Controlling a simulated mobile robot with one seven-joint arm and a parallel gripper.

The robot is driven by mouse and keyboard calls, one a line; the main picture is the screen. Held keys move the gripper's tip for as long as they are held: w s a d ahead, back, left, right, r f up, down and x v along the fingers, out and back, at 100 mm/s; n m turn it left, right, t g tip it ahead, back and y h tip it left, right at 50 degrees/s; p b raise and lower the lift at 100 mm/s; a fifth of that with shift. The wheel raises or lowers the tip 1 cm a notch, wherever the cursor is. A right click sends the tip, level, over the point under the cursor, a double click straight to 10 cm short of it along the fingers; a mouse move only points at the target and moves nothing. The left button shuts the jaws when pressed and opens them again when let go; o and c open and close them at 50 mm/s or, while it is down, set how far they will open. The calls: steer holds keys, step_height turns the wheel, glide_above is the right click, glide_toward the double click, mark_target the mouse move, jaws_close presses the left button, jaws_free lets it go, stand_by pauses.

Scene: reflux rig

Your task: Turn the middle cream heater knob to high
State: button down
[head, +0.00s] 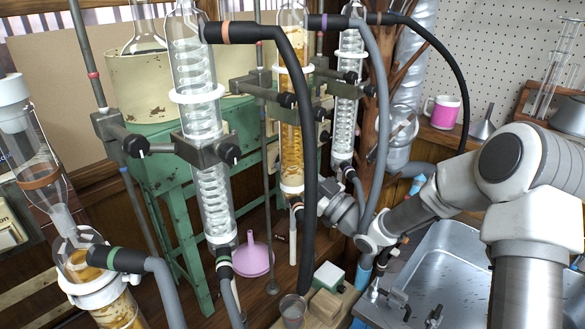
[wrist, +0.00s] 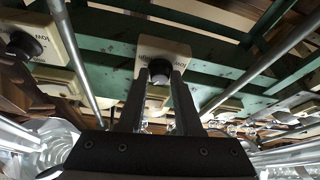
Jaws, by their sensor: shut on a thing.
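The middle cream heater (wrist: 165,50) shows in the wrist view as a cream box with dark lettering, mounted at the green frame. Its black knob (wrist: 159,71) sits between the two fingers of my gripper (wrist: 160,82). My gripper is shut on this knob, with one dark finger on each side. The knob's pointer is too dark and small to read, so its setting cannot be told. In the head view my gripper and this knob are hidden behind the glassware and hoses; only my wrist shows.
Another cream heater with a black knob (wrist: 24,45) is at left in the wrist view. Metal rods (wrist: 76,55) flank my gripper. In the head view, glass condensers (head: 213,190) and a black hose (head: 307,150) stand close to my arm. A metal sink (head: 450,265) lies at right.

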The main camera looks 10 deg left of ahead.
steer(key=m+t+h, duration=0.1)
steer(key=m, duration=0.2)
steer(key=m+t+h, duration=0.1)
steer(key=m, duration=0.2)
steer(key=m+t+h, duration=0.1)
steer(key=m+t, duration=0.1)
steer(key=m, duration=0.2)
steer(key=shift+s+a+p, duration=0.15)
steer(key=shift+s+p, duration=0.05)
steer(key=shift+p, duration=0.15)
steer(key=c, duration=0.6)
jaws_free()
steer(key=b+v, duration=0.1)
steer(key=v, duration=1.6)
steer(key=shift+s, duration=0.3)
